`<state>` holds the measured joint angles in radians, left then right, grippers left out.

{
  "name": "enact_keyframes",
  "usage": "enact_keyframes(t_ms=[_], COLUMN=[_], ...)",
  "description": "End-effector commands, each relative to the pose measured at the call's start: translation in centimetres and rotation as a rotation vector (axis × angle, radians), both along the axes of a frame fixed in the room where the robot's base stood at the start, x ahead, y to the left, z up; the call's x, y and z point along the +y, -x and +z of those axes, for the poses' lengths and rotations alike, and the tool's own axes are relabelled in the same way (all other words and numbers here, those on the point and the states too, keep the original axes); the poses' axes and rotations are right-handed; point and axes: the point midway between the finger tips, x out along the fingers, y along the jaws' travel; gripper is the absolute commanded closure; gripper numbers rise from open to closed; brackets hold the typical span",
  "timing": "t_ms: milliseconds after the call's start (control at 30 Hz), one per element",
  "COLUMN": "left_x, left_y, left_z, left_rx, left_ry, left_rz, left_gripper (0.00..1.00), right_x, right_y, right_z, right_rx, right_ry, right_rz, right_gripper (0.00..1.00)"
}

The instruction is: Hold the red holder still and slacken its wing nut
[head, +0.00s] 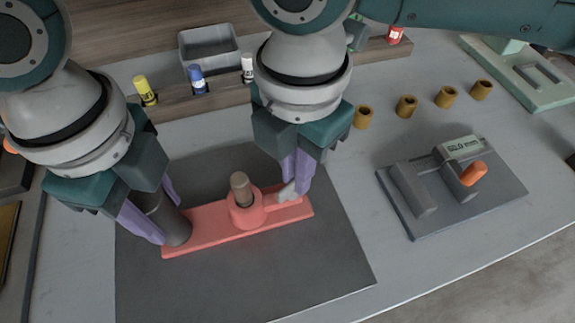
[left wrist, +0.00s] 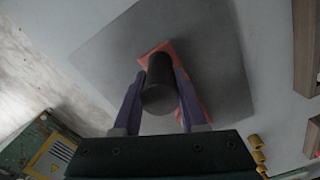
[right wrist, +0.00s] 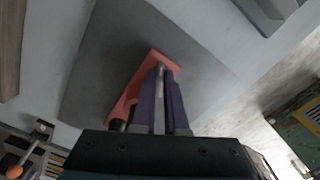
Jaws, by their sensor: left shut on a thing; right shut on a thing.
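The red holder (head: 215,224) lies flat on a dark grey mat (head: 260,275). A brown cylinder (head: 240,186) stands in the round socket at its middle. A dark upright post (head: 176,228) stands at its left end. My left gripper (head: 153,220) is shut on this post, which shows between its purple fingers in the left wrist view (left wrist: 159,85). The pale grey wing nut (head: 287,192) is on the right part of the holder. My right gripper (head: 296,183) is shut on the wing nut. In the right wrist view the fingers (right wrist: 161,95) mostly hide it.
A grey plate with a clamp-like device and orange knob (head: 473,173) lies at the right. Several brass cups (head: 406,106) stand behind it. A wooden rack with yellow (head: 145,90), blue (head: 197,79) and white bottles and a grey bin (head: 210,50) are at the back. The mat's front is clear.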

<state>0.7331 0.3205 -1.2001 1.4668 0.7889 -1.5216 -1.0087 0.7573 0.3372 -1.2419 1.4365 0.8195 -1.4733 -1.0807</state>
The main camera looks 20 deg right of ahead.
Motion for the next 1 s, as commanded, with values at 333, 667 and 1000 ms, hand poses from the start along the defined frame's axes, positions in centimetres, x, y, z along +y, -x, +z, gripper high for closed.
enact_keyframes(t_ms=[333, 667, 1000], left_x=[0.04, 0.03, 0.02], left_y=[-0.04, -0.05, -0.04], left_z=[0.01, 0.01, 0.01], left_rx=[-0.001, -0.001, -0.001], left_ry=[0.0, 0.0, 0.0], left_rz=[0.001, 0.001, 0.001], left_gripper=[1.0, 1.0, 1.0], right_x=[0.14, 0.15, 0.11], right_y=[-0.04, -0.03, -0.04], right_z=[0.05, 0.05, 0.03], right_rx=[0.001, 0.001, 0.001], right_ry=[-0.003, -0.003, -0.002], right_rz=[0.102, 0.111, 0.109], right_gripper=[1.0, 1.0, 0.65])
